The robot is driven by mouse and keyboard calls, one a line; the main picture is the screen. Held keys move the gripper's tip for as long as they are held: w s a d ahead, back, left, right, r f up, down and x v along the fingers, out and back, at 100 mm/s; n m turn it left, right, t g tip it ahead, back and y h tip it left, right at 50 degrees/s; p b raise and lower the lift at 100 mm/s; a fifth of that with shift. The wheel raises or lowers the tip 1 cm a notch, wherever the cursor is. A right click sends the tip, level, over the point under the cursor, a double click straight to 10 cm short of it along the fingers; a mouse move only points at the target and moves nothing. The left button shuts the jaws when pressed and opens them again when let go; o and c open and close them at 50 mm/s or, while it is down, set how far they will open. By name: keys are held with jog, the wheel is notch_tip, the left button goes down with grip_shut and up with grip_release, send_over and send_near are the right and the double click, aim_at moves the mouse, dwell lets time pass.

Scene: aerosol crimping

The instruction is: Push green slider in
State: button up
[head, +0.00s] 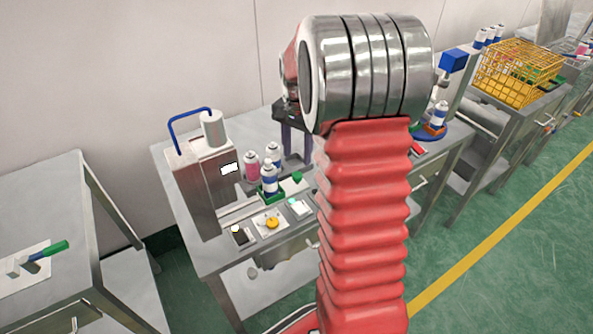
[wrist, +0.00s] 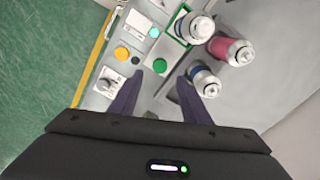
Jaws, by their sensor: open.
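The green slider (head: 272,198) is a low square green holder with an upright blue-and-white can in it, beside the metal machine. In the wrist view its green edge (wrist: 176,20) shows around that can. A round green knob (wrist: 160,67) sits close by; it also shows in the head view (head: 297,177). I cannot tell whether the knob and holder are joined. My gripper (wrist: 162,80) is open and empty. Its two dark fingers are spread, and the knob appears between their tips in the wrist view. Contact cannot be seen.
A pink can (wrist: 232,50) and another blue-and-white can (wrist: 205,80) stand behind the slider; the blue one is close to my right-hand finger. The metal machine (head: 203,180) rises at the left. A yellow button (head: 272,223) and a teal button (head: 295,203) lie along the front.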

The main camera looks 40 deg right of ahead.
aim_at(297, 174)
notch_tip(297, 174, down, 8)
jog(key=shift+r, duration=0.1)
dwell(0.4)
grip_shut()
dwell(0.4)
